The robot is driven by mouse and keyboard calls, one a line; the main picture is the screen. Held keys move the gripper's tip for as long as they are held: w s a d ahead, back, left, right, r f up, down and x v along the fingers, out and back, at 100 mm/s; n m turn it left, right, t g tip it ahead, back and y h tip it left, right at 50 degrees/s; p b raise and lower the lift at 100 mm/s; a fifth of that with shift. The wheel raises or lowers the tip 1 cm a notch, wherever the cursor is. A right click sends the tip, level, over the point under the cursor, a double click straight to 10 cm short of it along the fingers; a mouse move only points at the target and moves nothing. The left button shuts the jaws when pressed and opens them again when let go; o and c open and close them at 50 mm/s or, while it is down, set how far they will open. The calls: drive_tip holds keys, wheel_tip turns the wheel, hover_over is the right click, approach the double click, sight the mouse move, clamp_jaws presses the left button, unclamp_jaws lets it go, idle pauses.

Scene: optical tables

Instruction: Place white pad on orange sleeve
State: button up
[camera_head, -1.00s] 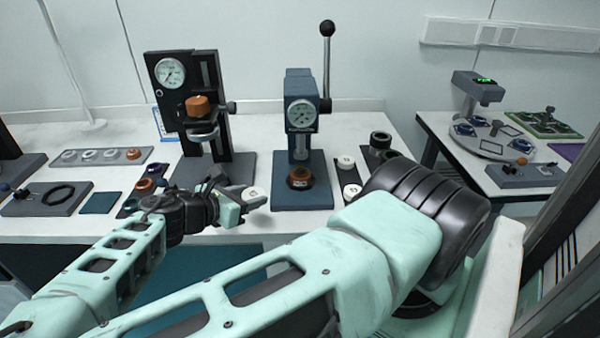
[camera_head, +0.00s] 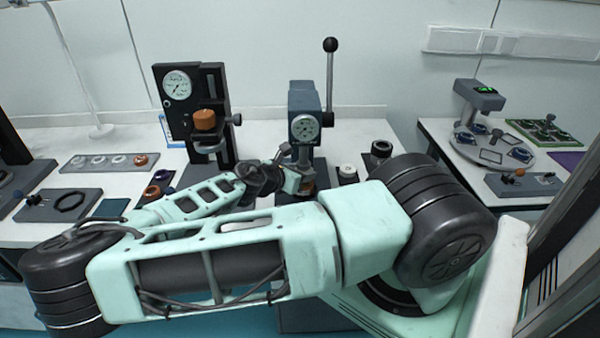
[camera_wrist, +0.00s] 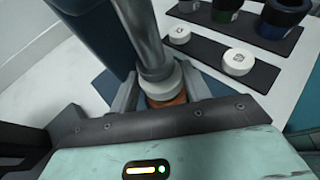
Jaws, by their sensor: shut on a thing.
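The orange sleeve (camera_head: 308,187) stands at the base of the blue lever press (camera_head: 304,105), mostly hidden behind my gripper (camera_head: 298,182). In the wrist view a strip of the orange sleeve (camera_wrist: 170,101) shows just below a white pad (camera_wrist: 161,86). My gripper (camera_wrist: 162,93) is shut on this white pad, one finger on each side. The pad is over the sleeve, under the press's metal ram (camera_wrist: 151,50). I cannot tell whether the pad touches the sleeve or the ram.
A black gauge stand (camera_head: 188,100) holding an orange part (camera_head: 205,119) is close on the left.

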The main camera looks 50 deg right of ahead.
drive_tip(key=shift+f, duration=0.75)
drive_tip(key=shift+f, duration=0.1)
drive_tip(key=o, duration=1)
drive_tip(key=shift+c, duration=0.2)
